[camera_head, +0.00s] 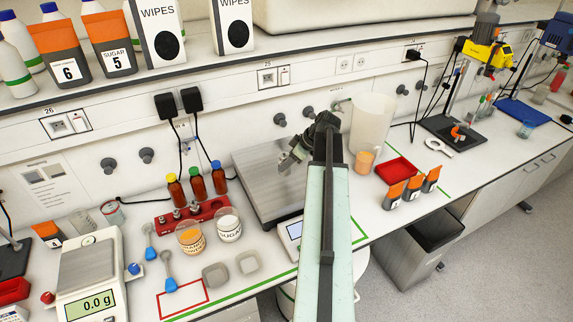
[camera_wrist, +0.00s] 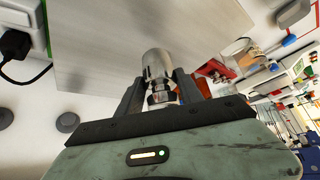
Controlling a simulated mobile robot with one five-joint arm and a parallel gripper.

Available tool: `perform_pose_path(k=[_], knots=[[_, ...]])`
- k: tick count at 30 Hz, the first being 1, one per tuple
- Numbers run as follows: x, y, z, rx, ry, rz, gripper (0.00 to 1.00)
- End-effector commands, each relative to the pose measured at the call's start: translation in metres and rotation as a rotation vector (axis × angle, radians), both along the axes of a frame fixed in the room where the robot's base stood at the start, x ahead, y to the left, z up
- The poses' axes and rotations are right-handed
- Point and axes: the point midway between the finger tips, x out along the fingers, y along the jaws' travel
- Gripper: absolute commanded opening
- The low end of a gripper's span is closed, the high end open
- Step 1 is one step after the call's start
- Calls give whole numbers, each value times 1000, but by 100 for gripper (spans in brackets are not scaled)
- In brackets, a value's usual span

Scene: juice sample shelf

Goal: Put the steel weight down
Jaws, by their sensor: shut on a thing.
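The steel weight (camera_wrist: 157,64) is a shiny metal cylinder with a narrower neck, held between the two dark fingers of my gripper (camera_wrist: 160,90) in the wrist view. In the head view my gripper (camera_head: 293,156) is at the end of my outstretched arm, over the large steel platform of the bench scale (camera_head: 262,187). That platform also fills the upper part of the wrist view as a brushed grey plate (camera_wrist: 105,45). I cannot tell whether the weight touches the platform.
A red block (camera_head: 207,211) with several small steel weights stands left of the platform, with brown bottles (camera_head: 197,187) behind it. A translucent beaker (camera_head: 371,122), a red tray (camera_head: 397,170) and orange-labelled packs (camera_head: 412,188) stand to the right. The visible platform top is mostly clear.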

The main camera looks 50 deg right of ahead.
Motion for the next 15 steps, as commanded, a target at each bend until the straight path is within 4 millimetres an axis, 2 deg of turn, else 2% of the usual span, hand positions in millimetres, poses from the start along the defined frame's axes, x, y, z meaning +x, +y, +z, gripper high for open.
perform_pose_path(k=[2, 6, 10, 15], knots=[[3, -9, -1, 0, -2, -3, 0], [-2, -11, -24, 1, -2, -9, 0], [-5, -15, -38, 1, -2, -17, 0], [-6, -16, -35, 1, -2, -19, 0]])
